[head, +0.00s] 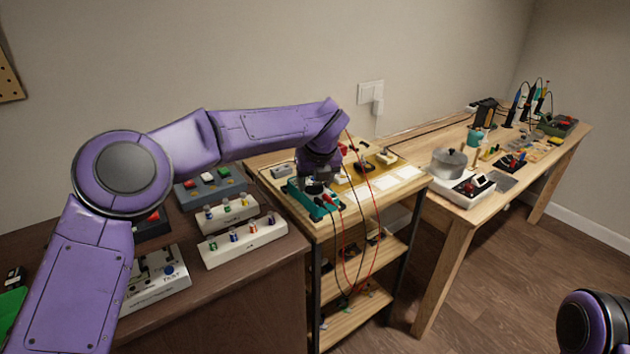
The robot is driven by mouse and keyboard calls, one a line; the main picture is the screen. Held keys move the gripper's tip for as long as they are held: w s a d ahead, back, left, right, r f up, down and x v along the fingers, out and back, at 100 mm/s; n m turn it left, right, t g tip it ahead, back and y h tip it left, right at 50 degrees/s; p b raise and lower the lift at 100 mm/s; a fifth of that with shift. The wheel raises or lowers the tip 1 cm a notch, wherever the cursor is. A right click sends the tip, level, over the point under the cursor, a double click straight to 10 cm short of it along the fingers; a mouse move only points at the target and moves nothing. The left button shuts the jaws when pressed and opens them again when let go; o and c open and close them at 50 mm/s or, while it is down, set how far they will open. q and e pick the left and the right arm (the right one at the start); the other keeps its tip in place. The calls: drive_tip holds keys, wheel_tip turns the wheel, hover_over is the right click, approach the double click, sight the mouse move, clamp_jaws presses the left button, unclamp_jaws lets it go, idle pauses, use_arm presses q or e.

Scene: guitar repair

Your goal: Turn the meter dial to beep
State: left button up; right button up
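The meter (302,203) is a teal-green box on the front left of the small wooden shelf unit's top. Red and black leads run from it and hang down over the shelf's front. My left gripper (318,187) points down right over the meter, at or just above its face. The gripper and wrist hide the dial, and I cannot see whether the fingers are open or shut, or whether they touch the dial. Only a purple and black part of my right arm shows at the lower right; its gripper is out of view.
A dark cabinet (255,262) at the left carries white knob boxes (242,241) and a grey button box (210,188). The wooden shelf unit (350,216) has open lower shelves. A longer bench (440,150) at the right holds a pot (448,163) and tools. The floor at the right is clear.

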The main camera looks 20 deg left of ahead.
use_arm(q)
drive_tip(key=v, duration=1)
drive_tip(key=shift+r, duration=0.3)
drive_tip(key=shift+s+d, duration=0.1)
